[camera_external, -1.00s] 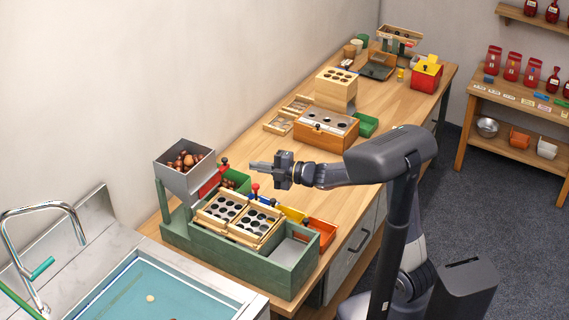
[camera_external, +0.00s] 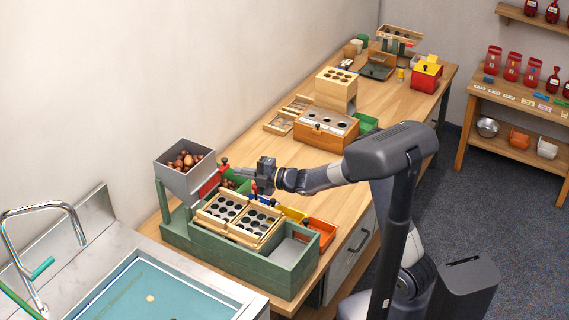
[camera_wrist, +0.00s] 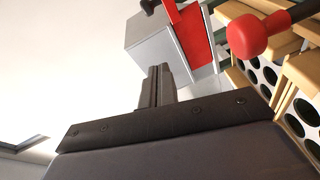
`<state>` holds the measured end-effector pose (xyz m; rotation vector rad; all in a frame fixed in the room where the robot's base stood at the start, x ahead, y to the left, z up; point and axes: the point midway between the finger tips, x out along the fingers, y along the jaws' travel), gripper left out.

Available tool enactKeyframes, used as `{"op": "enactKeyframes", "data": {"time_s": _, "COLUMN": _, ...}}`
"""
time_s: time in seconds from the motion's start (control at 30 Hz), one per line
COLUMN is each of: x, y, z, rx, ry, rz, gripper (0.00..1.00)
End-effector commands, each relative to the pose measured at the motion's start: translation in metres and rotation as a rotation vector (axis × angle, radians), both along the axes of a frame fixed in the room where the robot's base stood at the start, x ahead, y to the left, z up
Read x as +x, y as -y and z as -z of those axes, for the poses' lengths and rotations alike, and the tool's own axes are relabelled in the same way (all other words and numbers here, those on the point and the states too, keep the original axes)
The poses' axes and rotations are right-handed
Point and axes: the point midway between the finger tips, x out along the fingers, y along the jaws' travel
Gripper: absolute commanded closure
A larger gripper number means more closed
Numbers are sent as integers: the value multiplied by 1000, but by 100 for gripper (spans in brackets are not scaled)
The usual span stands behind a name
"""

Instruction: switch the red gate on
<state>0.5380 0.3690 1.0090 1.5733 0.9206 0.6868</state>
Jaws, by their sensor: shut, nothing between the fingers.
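The red gate (camera_external: 210,184) is a red plate on the front of the grey hopper (camera_external: 183,181), which holds several chestnuts. The gate also shows in the wrist view (camera_wrist: 190,33). A red knob (camera_external: 225,162) stands at its upper right end. My gripper (camera_external: 240,172) is shut and empty, just right of that knob; I cannot tell whether they touch. In the wrist view the shut fingers (camera_wrist: 158,88) point up toward the hopper. A large red ball knob on a dark rod (camera_wrist: 247,37) is at the right of the wrist view, apart from the fingers.
Below are a green sorting frame (camera_external: 240,262) with two wooden trays of round holes (camera_external: 222,208), and yellow (camera_external: 293,215) and orange bins (camera_external: 322,229). A wooden box (camera_external: 325,140) stands behind. Bare table lies between them. The sink (camera_external: 150,290) is at front left.

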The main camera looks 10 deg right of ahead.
Motion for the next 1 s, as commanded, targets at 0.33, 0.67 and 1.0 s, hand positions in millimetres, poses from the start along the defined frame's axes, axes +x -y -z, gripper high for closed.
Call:
{"op": "enactKeyframes", "data": {"time_s": 0.33, "x": 43, "y": -33, "z": 4, "rx": -1, "ry": -1, "rz": 2, "gripper": 100}}
{"op": "enactKeyframes", "data": {"time_s": 0.67, "x": 62, "y": -27, "z": 10, "rx": 0, "ry": -1, "rz": 1, "gripper": 100}}
{"op": "enactKeyframes", "data": {"time_s": 1.0, "x": 65, "y": -24, "z": 11, "rx": 1, "ry": 0, "rz": 1, "gripper": 100}}
